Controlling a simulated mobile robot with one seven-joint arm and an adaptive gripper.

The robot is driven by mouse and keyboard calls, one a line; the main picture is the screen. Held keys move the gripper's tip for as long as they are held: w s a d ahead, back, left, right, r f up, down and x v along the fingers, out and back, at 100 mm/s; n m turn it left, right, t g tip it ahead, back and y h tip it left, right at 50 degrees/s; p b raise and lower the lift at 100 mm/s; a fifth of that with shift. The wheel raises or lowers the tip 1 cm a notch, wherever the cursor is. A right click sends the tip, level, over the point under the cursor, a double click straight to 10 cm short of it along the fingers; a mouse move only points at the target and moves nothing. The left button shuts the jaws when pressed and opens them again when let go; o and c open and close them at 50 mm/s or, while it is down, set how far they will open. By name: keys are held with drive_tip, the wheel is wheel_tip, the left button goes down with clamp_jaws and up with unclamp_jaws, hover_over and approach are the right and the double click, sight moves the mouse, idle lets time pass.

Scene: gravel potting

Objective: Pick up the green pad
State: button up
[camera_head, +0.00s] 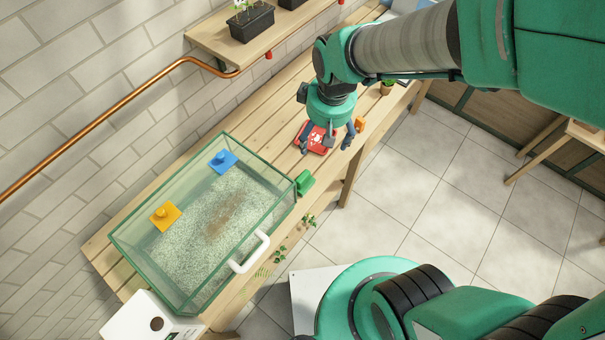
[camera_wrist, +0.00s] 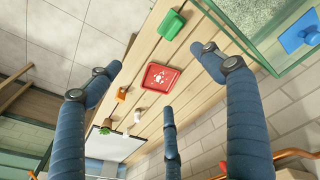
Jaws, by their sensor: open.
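The green pad (camera_head: 304,183) lies on the wooden bench beside the right end of the glass tank, near the bench's front edge. It also shows in the wrist view (camera_wrist: 172,24), at the top centre, with a raised block on it.
The glass tank (camera_head: 197,289) holds gravel, a blue pad (camera_head: 223,162) and a yellow pad (camera_head: 165,215). A white handle (camera_head: 250,252) juts from the tank's front.

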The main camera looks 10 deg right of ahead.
sight(303, 176)
drive_tip(key=a+f+n+g+p, duration=0.1)
drive_tip(key=a+f, duration=0.4)
drive_tip(key=f, duration=0.6)
drive_tip(key=shift+w+n+g, duration=0.2)
drive_tip(key=shift+n+g, duration=0.1)
drive_tip(key=shift+n, duration=0.5)
drive_tip(key=shift+f+b, duration=0.8)
drive_tip(key=shift+f, duration=3.5)
drive_tip(key=shift+f, duration=0.15)
drive_tip(key=shift+f+b, duration=0.8)
drive_tip(key=shift+f, duration=1.7)
drive_tip(key=c, duration=1.4)
